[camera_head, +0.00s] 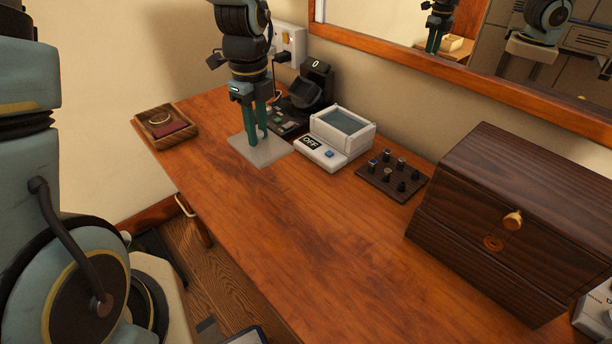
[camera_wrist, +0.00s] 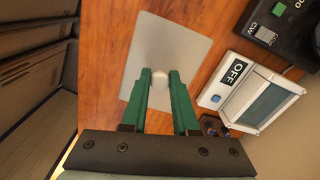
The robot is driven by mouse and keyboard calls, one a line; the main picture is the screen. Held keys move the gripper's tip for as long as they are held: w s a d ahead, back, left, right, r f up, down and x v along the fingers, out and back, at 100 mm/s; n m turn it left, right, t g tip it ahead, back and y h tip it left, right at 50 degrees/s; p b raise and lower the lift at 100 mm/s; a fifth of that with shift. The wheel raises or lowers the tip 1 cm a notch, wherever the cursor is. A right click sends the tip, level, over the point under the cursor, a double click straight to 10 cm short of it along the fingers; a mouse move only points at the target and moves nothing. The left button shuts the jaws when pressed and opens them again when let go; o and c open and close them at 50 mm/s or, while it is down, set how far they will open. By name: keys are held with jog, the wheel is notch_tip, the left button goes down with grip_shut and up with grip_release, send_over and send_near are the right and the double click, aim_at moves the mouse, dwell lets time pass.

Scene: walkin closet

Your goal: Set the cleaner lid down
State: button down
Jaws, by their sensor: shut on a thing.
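The cleaner lid (camera_head: 243,154) is a flat pale grey plate with a small rounded knob. My gripper (camera_head: 258,135) points down over it, its green fingers shut on the knob. In the wrist view the lid (camera_wrist: 188,47) lies flat beyond my fingertips (camera_wrist: 160,82), with the whitish knob (camera_wrist: 159,72) between them. The lid is level and at or just above the wooden tabletop; I cannot tell if it touches. The white cleaner (camera_head: 361,136) stands right of the lid, its top open and its display reading OFF. It also shows in the wrist view (camera_wrist: 262,100).
Behind the lid stands a black device (camera_head: 315,82) with a 0 display. A wooden tray (camera_head: 183,139) is at the left. A dark board of small pegs (camera_head: 378,184) and a dark wooden box (camera_head: 500,240) are to the right. The table's front middle (camera_head: 290,240) is clear.

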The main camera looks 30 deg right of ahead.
aim_at(254, 155)
jog(key=shift+s+a+f, duration=0.45)
jog(key=shift+a+f, duration=0.1)
jog(key=shift+a, duration=0.25)
notch_tip(254, 155, down, 4)
jog(key=shift+a+f, duration=0.1)
jog(key=shift+f, duration=0.05)
jog(key=shift+w+f+p, duration=0.1)
jog(key=shift+f+p, duration=0.4)
jog(key=shift+f, duration=1.95)
jog(key=shift+f, duration=0.2)
jog(key=c, duration=0.7)
grip_release()
jog(key=shift+r, duration=0.1)
